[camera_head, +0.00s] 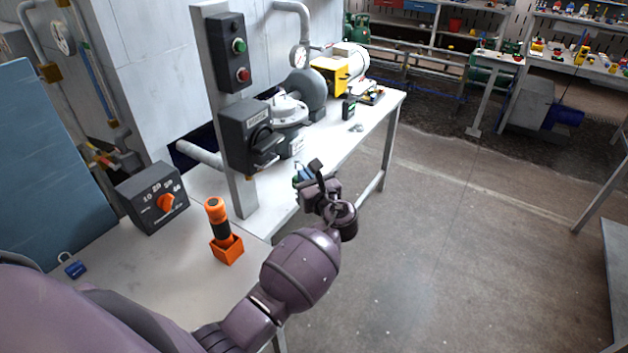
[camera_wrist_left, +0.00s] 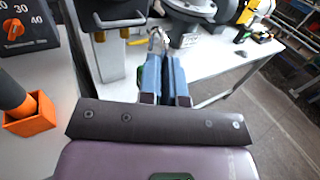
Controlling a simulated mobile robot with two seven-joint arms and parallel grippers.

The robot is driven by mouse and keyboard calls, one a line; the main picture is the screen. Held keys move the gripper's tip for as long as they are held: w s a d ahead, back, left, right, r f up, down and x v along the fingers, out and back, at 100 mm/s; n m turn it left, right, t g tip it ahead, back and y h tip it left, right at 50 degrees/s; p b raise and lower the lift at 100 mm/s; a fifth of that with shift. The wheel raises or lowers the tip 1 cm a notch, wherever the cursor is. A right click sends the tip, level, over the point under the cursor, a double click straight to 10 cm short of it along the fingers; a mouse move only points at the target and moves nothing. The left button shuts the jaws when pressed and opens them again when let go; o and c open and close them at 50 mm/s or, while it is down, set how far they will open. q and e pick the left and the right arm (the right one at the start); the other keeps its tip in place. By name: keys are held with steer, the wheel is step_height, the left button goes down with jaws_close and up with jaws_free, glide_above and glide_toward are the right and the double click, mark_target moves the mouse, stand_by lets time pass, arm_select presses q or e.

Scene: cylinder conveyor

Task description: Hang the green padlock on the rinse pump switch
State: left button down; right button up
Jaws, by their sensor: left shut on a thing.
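My left gripper (camera_head: 305,178) is shut on the green padlock (camera_head: 296,181), off the front edge of the white table. Only a little green of its body shows in the head view; the fingers hide the rest. In the left wrist view the blue-padded fingers (camera_wrist_left: 165,82) are together, with the metal shackle (camera_wrist_left: 157,39) standing up beyond their tips. The dark switch box with a black rotary handle (camera_head: 262,150) is on the grey post, up and left of the gripper. Its lower part shows in the left wrist view (camera_wrist_left: 110,12). Padlock and switch look apart. My right gripper is out of view.
A push-button box (camera_head: 234,52) is above the switch. A dial box (camera_head: 150,197), an orange holder (camera_head: 228,251) with an orange-and-black tool, and a blue padlock (camera_head: 74,268) are on the left. A pump (camera_head: 290,105) stands behind. The floor at right is clear.

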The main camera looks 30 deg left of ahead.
arm_select(q)
steer(key=shift+w+a, duration=0.2)
steer(key=shift+a, duration=2.35)
steer(key=shift+w+a, duration=0.15)
steer(key=shift+a, duration=1.65)
